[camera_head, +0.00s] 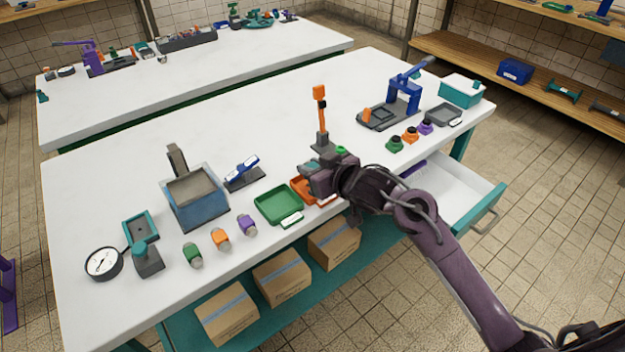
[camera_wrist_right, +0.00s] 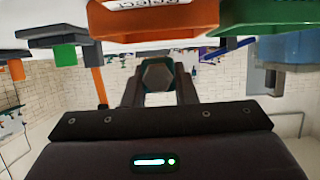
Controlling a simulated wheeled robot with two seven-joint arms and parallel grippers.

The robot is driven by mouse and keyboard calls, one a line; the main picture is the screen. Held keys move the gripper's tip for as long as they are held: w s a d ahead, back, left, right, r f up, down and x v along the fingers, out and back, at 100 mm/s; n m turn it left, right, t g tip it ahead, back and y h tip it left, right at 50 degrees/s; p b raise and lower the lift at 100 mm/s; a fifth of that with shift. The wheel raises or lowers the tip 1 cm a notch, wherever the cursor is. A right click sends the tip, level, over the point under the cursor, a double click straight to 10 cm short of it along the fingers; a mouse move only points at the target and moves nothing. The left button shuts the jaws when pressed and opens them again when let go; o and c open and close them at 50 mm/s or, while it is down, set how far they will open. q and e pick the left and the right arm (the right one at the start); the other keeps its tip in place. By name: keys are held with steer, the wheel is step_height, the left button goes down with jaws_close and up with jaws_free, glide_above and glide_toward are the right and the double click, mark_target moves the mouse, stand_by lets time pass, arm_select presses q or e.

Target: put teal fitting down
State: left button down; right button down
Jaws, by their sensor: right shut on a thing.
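My right gripper (camera_head: 312,178) is over the back edge of the orange tray (camera_head: 299,190) on the white workbench. In the wrist view, its two fingers (camera_wrist_right: 158,88) are shut on a dark hexagonal fitting with a teal rim (camera_wrist_right: 157,77). The green tray (camera_head: 278,204) lies just left of the orange one and also shows in the wrist view (camera_wrist_right: 266,14). My left gripper is not in view.
An orange upright post (camera_head: 320,110) stands behind my gripper. A blue bin (camera_head: 195,198) and a blue-handled device (camera_head: 242,172) stand left of the trays. Green, orange and purple fittings lie near the front edge. An open drawer (camera_head: 455,192) juts out at right.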

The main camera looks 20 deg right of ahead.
step_height(320, 180, down, 3)
steer(key=shift+f, duration=0.25)
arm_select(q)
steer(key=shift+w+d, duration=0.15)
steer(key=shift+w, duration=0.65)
arm_select(e)
steer(key=shift+f, duration=0.1)
steer(key=c, duration=1.5)
jaws_free()
steer(key=shift+o, duration=0.2)
